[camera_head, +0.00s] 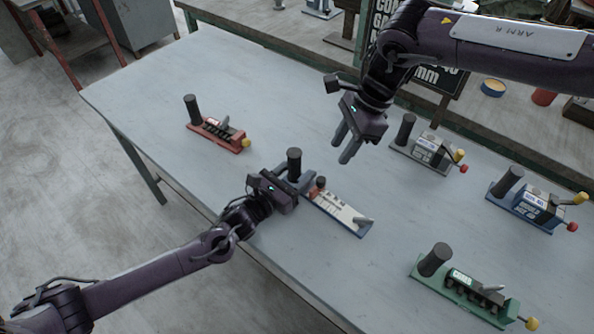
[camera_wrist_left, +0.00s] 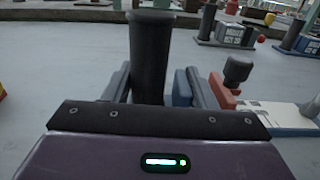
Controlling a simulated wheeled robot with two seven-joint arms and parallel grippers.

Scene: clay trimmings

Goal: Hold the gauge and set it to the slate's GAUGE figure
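The gauge (camera_head: 338,208) lies on the table with a white scale plate, a red slider with a black knob (camera_head: 320,183), and a black upright post (camera_head: 294,163) at its far-left end. My left gripper (camera_head: 292,177) is low at this post. In the left wrist view its fingers stand open on either side of the post (camera_wrist_left: 150,60), with a gap on the right; the knob (camera_wrist_left: 237,70) is to the right. My right gripper (camera_head: 345,148) is open and empty above the table, behind the gauge. The slate (camera_head: 437,82) is mostly hidden by my right arm; "40" and "MM" are partly readable.
A red device (camera_head: 218,135) stands to the left, a grey one (camera_head: 430,152) and a blue one (camera_head: 535,208) to the right, and a green one (camera_head: 465,290) at the front right. Each has a black post. The table (camera_head: 240,75) is clear at the far left.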

